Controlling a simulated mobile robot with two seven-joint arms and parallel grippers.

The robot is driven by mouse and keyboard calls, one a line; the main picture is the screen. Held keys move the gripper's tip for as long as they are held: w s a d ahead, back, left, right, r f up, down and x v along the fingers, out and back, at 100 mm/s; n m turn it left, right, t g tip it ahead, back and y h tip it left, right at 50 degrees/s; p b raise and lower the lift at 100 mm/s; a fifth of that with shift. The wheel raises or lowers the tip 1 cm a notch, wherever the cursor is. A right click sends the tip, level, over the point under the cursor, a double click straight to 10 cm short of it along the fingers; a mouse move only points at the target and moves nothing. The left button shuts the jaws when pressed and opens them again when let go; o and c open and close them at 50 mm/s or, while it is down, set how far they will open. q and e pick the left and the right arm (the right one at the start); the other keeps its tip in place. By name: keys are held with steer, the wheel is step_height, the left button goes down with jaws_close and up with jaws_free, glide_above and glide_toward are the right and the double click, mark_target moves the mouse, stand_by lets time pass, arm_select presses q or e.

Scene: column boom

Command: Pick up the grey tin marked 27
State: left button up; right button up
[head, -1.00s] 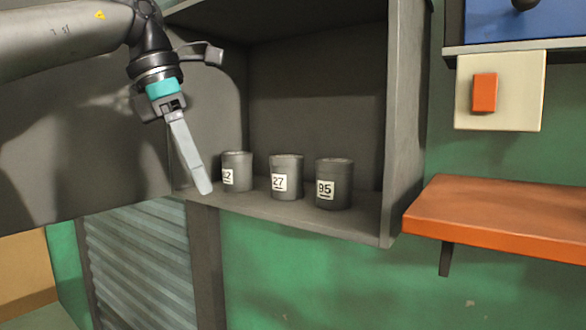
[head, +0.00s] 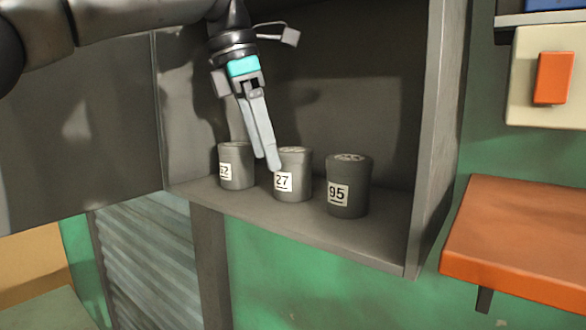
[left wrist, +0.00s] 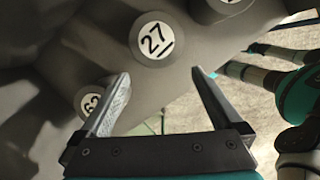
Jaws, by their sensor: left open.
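The grey tin marked 27 (head: 300,178) stands upright on the floor of an open grey cabinet, between two similar tins. In the left wrist view its round top label (left wrist: 153,40) shows from above, ahead of the fingertips. My left gripper (head: 266,163) points down at the front left of this tin in the head view. It also shows in the left wrist view (left wrist: 161,74), with its fingers apart and nothing between them. I cannot tell whether a finger touches the tin.
The tin marked 62 (head: 237,158) stands left of it and the tin marked 95 (head: 352,178) right. The cabinet's side wall (head: 440,140) bounds the right. An orange shelf (head: 530,225) and a switch (head: 553,78) lie beyond it.

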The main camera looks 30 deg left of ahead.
mark_target(291, 150)
arm_select(q)
steer(key=w+d, duration=0.1)
steer(key=w+d+p, duration=0.1)
steer(key=w, duration=0.1)
steer(key=shift+w+d+f, duration=0.15)
steer(key=shift+w+d, duration=0.05)
steer(key=shift+d, duration=0.15)
steer(key=shift+x, duration=1.2)
steer(key=shift+s+a+f, duration=0.1)
steer(key=shift+a+f, duration=0.05)
steer(key=shift+f, duration=0.05)
jaws_close()
